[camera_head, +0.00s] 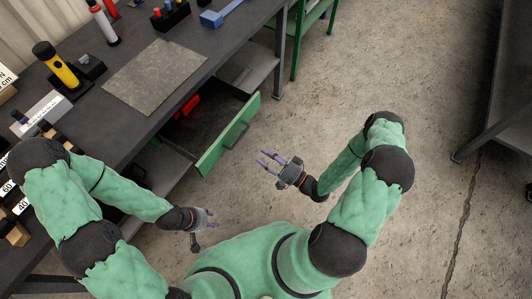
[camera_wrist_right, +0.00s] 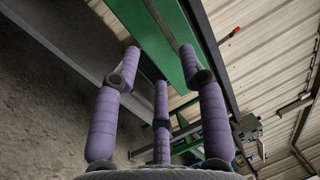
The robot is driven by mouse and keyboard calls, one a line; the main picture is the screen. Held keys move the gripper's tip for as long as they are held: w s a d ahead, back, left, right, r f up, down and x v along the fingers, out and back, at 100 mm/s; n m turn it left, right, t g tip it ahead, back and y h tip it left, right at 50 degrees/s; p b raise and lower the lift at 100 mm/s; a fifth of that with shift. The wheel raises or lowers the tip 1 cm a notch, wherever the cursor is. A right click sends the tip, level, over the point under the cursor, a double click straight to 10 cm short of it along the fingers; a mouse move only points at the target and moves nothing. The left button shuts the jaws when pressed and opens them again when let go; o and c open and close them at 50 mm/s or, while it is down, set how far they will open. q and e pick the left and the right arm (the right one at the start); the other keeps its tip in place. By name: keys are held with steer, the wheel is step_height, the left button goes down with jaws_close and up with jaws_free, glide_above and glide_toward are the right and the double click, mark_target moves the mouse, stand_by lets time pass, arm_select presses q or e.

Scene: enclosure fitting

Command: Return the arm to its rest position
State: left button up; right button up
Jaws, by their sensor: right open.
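My right gripper (camera_head: 268,160) is open and empty in the head view. It hangs over the concrete floor, just right of an open green drawer front. In the right wrist view its purple fingers (camera_wrist_right: 160,75) are spread with nothing between them, and the green edge (camera_wrist_right: 150,40) shows beyond. My left gripper (camera_head: 212,222) is at the lower middle of the head view, off the workbench, with no object visible in it. It is too small to tell how far its fingers are open.
The dark workbench (camera_head: 225,30) at the left carries a grey mat (camera_head: 155,77), a yellow flashlight (camera_head: 57,66) and several small items. The green drawer (camera_head: 228,135) juts out below it. Another dark table (camera_head: 510,110) stands at the right. The floor between is clear.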

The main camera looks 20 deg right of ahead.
steer(key=w+a+f+n+g+h, duration=0.2)
steer(key=a+f+n+g+h, duration=0.25)
steer(key=f+g, duration=0.35)
steer(key=s+a+f+n+g+h, duration=0.1)
steer(key=s+a+n+g+h, duration=0.2)
steer(key=s+g, duration=0.5)
steer(key=s+n, duration=0.1)
steer(key=s, duration=0.5)
steer(key=shift+a+f, duration=0.15)
